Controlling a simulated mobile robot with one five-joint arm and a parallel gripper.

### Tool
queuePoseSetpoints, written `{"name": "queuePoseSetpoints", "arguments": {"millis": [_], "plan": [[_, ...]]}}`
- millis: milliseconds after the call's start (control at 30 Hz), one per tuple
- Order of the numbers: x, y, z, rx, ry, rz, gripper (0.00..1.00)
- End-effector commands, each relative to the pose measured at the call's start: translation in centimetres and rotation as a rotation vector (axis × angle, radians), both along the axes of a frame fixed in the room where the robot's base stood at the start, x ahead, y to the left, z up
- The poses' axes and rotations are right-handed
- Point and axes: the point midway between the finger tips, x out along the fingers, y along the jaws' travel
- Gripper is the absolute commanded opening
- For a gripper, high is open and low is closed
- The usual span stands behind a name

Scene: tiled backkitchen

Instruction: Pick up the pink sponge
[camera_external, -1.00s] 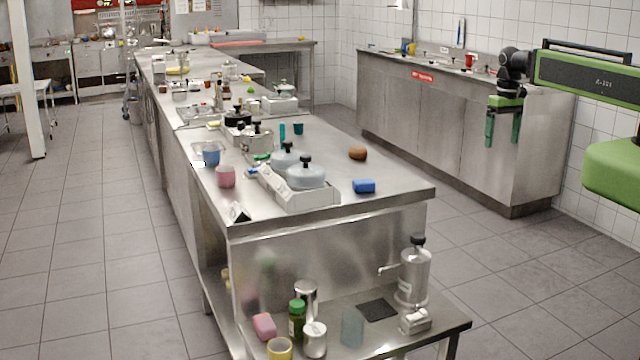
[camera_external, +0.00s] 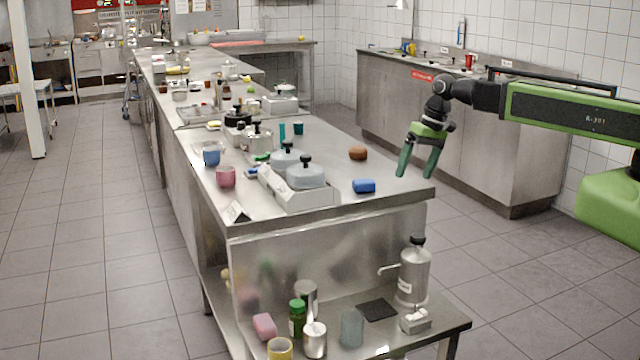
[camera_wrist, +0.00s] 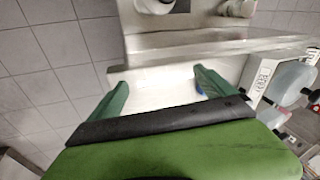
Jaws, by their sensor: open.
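The pink sponge (camera_external: 264,326) lies on the lower steel shelf at the front, in the external view, just left of a green-lidded jar. It does not show in the wrist view. My gripper (camera_external: 415,174) is open and empty, with its fingers pointing down beside the right edge of the upper counter, far above and to the right of the sponge. In the wrist view the two green fingers of my gripper (camera_wrist: 157,90) are spread apart over the steel counter's edge.
Around the sponge stand the green-lidded jar (camera_external: 298,318), a metal cup (camera_external: 315,340), a yellow cup (camera_external: 280,349) and a glass (camera_external: 352,328).

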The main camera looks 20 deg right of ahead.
Motion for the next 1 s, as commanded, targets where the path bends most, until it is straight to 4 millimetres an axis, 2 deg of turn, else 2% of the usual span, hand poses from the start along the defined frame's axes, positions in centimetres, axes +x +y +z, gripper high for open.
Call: {"name": "queuePoseSetpoints", "arguments": {"millis": [33, 133, 167, 200, 233, 300, 400, 500, 600, 800, 867, 1000], "plan": [[-1.3, 5.9, -0.6, 0.044, 0.0, 0.039, 0.94], [-4.3, 16.0, -2.7, 0.116, -0.013, 0.15, 0.94], [-5.2, 19.1, -3.9, 0.128, -0.028, 0.21, 0.94], [-6.4, 23.4, -5.8, 0.14, -0.053, 0.312, 0.94], [-7.6, 26.7, -7.2, 0.146, -0.077, 0.397, 0.94], [-10.5, 33.5, -10.0, 0.157, -0.139, 0.594, 0.94], [-11.7, 38.9, -12.9, 0.124, -0.249, 0.844, 0.94], [-10.9, 41.2, -14.6, 0.068, -0.344, 1.03, 0.94], [-10.5, 42.0, -15.0, 0.033, -0.391, 1.125, 0.94], [-10.4, 42.0, -15.2, 0.025, -0.4, 1.146, 0.94], [-10.3, 42.2, -15.9, 0.025, -0.399, 1.145, 0.94], [-10.1, 43.2, -18.6, 0.025, -0.399, 1.144, 0.94]]}}
